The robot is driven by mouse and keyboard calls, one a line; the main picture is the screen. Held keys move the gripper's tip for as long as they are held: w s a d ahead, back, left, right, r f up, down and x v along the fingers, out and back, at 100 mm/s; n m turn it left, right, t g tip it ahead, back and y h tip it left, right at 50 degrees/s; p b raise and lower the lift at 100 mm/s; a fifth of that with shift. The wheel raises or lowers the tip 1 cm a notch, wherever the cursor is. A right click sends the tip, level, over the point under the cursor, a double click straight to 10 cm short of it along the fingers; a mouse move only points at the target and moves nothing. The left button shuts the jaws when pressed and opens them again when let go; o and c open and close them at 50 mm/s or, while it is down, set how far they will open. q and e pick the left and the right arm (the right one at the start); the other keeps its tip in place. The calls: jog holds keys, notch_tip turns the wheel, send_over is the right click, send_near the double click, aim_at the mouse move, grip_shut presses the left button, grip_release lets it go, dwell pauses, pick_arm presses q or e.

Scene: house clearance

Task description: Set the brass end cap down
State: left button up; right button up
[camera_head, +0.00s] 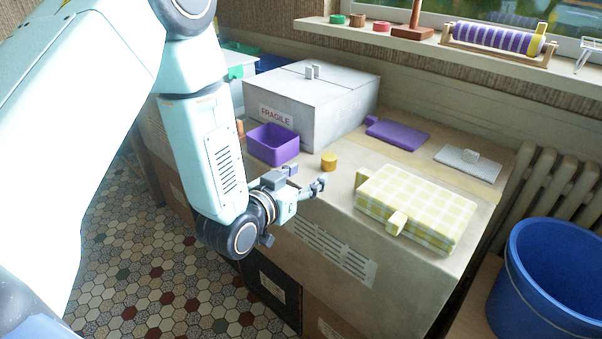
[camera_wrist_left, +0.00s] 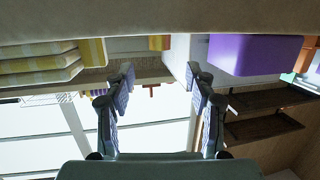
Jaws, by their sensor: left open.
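The brass end cap (camera_head: 329,161) is a short yellow cylinder standing on the cardboard box top (camera_head: 345,190), between the purple bin and the checked cloth item. In the left wrist view it shows as a small orange-yellow piece (camera_wrist_left: 159,43) at the top, between the fingers and beyond them. My left gripper (camera_head: 305,180) is open and empty at the box's near edge, a little in front of the cap and apart from it. Its two spread fingers (camera_wrist_left: 160,85) show in the wrist view. My right gripper is not in view.
A purple bin (camera_head: 273,145) stands left of the cap and a yellow checked cloth item (camera_head: 415,208) lies to its right. A grey FRAGILE box (camera_head: 312,100) and a purple slab (camera_head: 398,134) are behind. A blue bucket (camera_head: 548,285) stands at right.

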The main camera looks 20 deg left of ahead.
pick_arm(q)
jog(key=shift+s+f, duration=0.1)
jog(key=shift+s, duration=0.1)
jog(key=s+f+n+g+y, duration=0.1)
jog(key=s+f+g, duration=0.8)
jog(key=s+f, duration=1)
jog(key=s+a+f+g, duration=0.1)
jog(key=s+f+g, duration=0.1)
jog(key=s, duration=0.6)
jog(key=s+f+n+g+y, duration=0.1)
jog(key=s+f+g, duration=0.2)
jog(key=s, duration=0.6)
jog(key=shift+a+f+g, duration=0.35)
jog(key=shift+a+g, duration=0.05)
jog(key=shift+g, duration=0.5)
